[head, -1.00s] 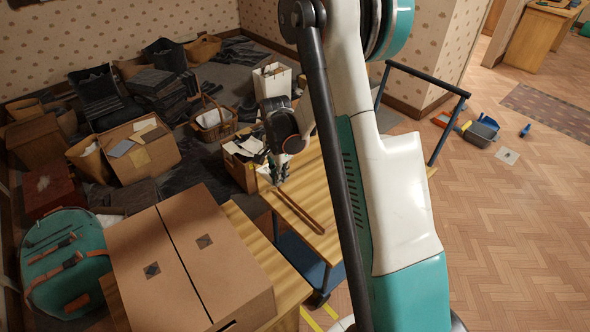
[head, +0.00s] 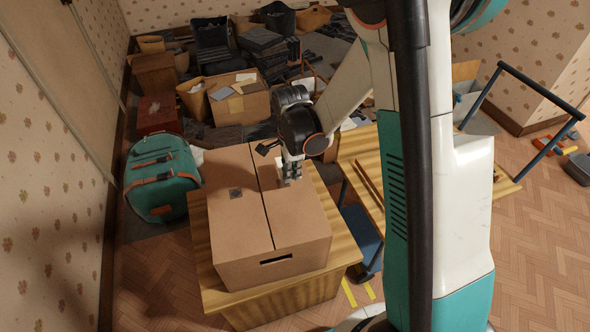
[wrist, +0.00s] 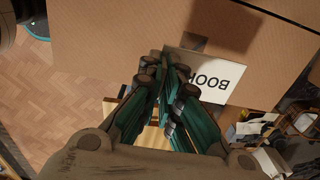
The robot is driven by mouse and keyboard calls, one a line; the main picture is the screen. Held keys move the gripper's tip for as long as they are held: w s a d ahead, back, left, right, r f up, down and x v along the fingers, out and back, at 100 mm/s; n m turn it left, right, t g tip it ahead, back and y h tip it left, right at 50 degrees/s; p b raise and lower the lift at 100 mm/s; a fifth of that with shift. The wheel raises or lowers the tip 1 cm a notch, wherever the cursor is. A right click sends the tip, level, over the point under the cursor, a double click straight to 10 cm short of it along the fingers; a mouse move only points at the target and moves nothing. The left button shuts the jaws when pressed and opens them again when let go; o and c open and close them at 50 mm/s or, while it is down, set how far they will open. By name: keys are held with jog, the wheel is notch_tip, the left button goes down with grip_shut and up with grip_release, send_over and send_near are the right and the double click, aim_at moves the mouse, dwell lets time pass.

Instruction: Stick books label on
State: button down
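The books label (wrist: 218,80) is a white card with black letters reading "BOOK", the rest hidden behind the fingers, and looks upside down in the wrist view. My gripper (wrist: 166,68) has its fingers close together at the card's edge and appears shut on it. The closed cardboard box (wrist: 110,30) lies right behind the card; I cannot tell whether they touch. In the head view, my gripper (head: 291,178) is at the right part of the box (head: 240,225), which stands on a wooden table.
The wooden table (head: 212,285) has a narrow bare margin around the box. A trolley with a wooden top (head: 356,150) stands to the right. A teal bag (head: 160,175) is on the left. Cartons and piled things fill the back; the parquet at right is mostly clear.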

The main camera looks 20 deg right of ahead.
aim_at(292, 193)
jog(key=shift+f, duration=0.1)
dwell(0.3)
jog(key=shift+f+b, duration=2.9)
jog(key=shift+f, duration=0.15)
jog(key=shift+f+b, duration=0.4)
jog(key=c, duration=1.7)
grip_release()
jog(key=shift+r, duration=0.1)
notch_tip(292, 193, up, 12)
jog(key=shift+f, duration=0.1)
